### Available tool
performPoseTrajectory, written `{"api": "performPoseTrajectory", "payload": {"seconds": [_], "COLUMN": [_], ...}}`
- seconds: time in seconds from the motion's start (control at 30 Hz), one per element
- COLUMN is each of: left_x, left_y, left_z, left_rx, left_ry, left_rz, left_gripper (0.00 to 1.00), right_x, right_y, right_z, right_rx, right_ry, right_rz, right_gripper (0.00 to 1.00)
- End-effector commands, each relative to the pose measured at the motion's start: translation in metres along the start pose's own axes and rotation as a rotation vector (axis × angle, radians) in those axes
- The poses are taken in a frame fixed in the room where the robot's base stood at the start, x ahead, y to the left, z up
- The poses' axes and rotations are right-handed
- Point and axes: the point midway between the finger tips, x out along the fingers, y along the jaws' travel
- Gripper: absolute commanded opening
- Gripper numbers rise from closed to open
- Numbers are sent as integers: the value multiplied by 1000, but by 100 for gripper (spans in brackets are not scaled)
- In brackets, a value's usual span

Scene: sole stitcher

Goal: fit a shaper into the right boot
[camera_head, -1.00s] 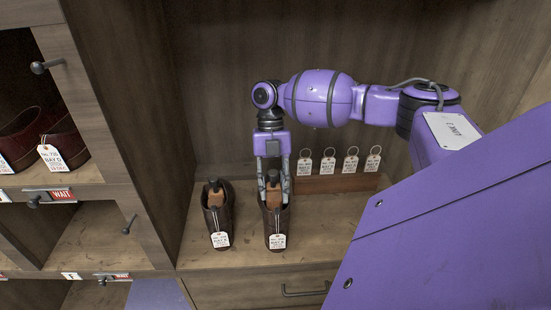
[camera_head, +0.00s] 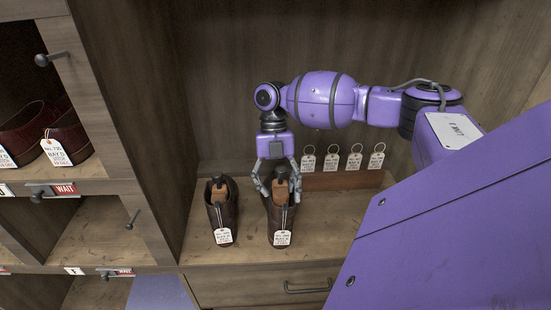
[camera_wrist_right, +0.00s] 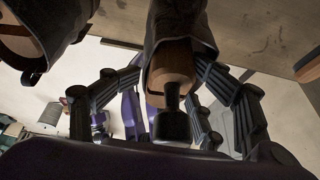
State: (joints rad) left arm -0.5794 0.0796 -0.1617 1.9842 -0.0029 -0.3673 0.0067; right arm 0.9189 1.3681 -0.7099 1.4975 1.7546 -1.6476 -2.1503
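The right boot (camera_head: 281,226), dark brown with a white tag, stands upright on the wooden shelf. A brown wooden shaper (camera_head: 281,187) with a dark knob sits in its opening. The shaper also shows in the right wrist view (camera_wrist_right: 171,68), with its dark knob (camera_wrist_right: 172,122) toward the camera. My right gripper (camera_head: 279,196) is at the boot's top, its fingers spread on both sides of the shaper and clear of the knob. The left boot (camera_head: 222,220) stands beside it with its own shaper (camera_head: 220,192) inside. My left gripper is out of view.
Several tags on rings (camera_head: 332,160) hang along a low wooden rack (camera_head: 345,181) behind and right of the boots. A wooden divider (camera_head: 140,130) stands at left, with cubbies holding reddish-brown boots (camera_head: 68,137). A drawer (camera_head: 255,288) is below the shelf. Shelf right of the boots is clear.

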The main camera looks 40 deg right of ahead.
Motion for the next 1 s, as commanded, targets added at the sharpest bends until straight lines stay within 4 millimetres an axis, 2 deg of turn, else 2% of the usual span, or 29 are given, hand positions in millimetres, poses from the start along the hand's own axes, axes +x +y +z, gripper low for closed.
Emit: {"api": "performPoseTrajectory", "payload": {"seconds": [0.03,0.7,0.87,1.0], "left_x": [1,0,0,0], "left_y": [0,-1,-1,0], "left_z": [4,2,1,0], "left_rx": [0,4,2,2], "left_ry": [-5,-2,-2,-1], "left_rz": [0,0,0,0], "left_gripper": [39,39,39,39], "right_x": [15,12,-3,-34], "right_y": [-4,-5,-4,-2], "right_z": [4,4,4,2], "right_rx": [9,8,9,7], "right_ry": [7,4,1,-3], "right_rz": [-10,-9,-6,-2], "right_gripper": [54,54,54,54]}}
